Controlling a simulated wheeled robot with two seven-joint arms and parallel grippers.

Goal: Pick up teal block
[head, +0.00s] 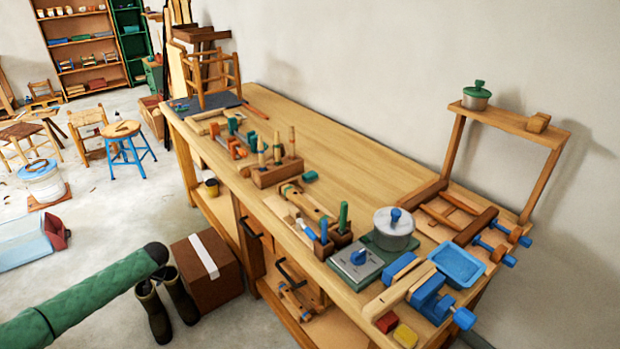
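A small teal block (310,176) lies on the wooden workbench (365,160), to the right of a wooden holder (277,172) with upright wooden handles. It sits apart from the holder, with bare bench top on its right side. Other teal pieces (233,125) are part of a clamp-like group farther back on the bench.
Toward the near end stand a grey lidded pot (393,229), a grey plate with a blue knob (356,264), a blue tray (457,265) and blue clamps. A wooden rack (515,124) rises at the right. The bench's wall side is clear.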

